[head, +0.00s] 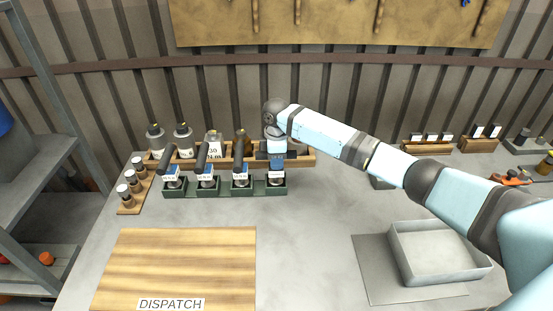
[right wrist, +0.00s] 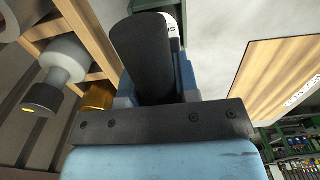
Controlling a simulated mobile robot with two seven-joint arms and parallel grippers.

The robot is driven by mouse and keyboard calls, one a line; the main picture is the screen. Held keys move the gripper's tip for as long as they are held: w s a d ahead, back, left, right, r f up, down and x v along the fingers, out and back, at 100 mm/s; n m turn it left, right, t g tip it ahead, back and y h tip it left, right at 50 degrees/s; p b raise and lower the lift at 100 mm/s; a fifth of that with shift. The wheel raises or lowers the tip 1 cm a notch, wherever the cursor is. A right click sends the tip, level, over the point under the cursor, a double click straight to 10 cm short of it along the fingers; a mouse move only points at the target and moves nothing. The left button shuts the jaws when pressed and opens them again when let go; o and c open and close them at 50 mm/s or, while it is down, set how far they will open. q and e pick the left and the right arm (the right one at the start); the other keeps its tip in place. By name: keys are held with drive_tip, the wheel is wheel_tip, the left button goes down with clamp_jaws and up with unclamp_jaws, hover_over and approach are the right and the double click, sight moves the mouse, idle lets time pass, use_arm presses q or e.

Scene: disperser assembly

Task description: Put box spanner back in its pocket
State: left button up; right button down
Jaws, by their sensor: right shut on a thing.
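The box spanner is the dark round-handled tool (right wrist: 145,55) in the right wrist view, with a white label partly showing at its side. My right gripper (head: 277,160) is shut on it, above the rightmost pocket of the green rack (head: 222,190). In the head view the gripper hides most of the tool, so I cannot tell how far it sits in the pocket. The other pockets hold similar tools with leaning dark handles (head: 201,158) and blue-and-white labels. My left gripper is not in view.
A wooden rack (head: 300,157) with several bottles stands right behind the green rack. A small wooden holder with jars (head: 130,202) is at the left. The wooden DISPATCH board (head: 180,260) lies in front. A grey tray (head: 440,282) is at the right. The middle table is clear.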

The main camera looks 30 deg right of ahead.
drive_tip(key=shift+r, duration=0.1)
drive_tip(key=c, duration=0.9)
unclamp_jaws()
drive_tip(key=shift+o, duration=0.3)
wheel_tip(320, 180, up, 12)
